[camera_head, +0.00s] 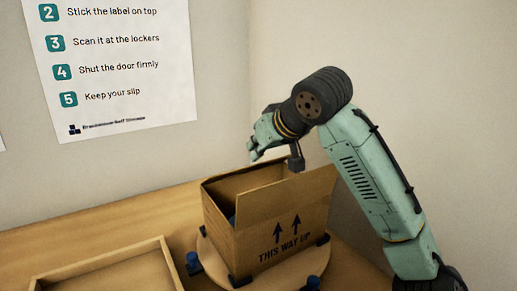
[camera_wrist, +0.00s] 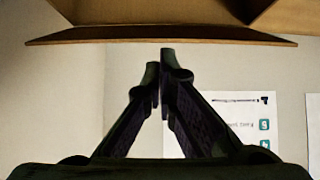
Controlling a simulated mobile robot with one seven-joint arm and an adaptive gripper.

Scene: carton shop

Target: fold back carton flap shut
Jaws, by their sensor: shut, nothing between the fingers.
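The open-topped carton (camera_head: 262,238) shows "THIS WAY UP" and two arrows on its near face. Its near flap (camera_head: 290,193) stands up. The back flap (camera_head: 243,175) shows along the far side, raised, its exact angle hard to tell. In the wrist view a brown carton panel, which looks like the back flap (camera_wrist: 100,35), crosses the top as a thin strip. My gripper (camera_head: 254,154) is above the carton's far side, pointing toward the wall. Its fingertips (camera_wrist: 160,62) are together and empty, just short of the strip in the picture. Contact cannot be told.
The carton sits on a round wooden board (camera_head: 213,262) with dark corner holders and blue knobs (camera_head: 194,262). A shallow wooden tray (camera_head: 75,272) lies at left on the bench. The wall with a poster (camera_head: 120,65) stands close behind.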

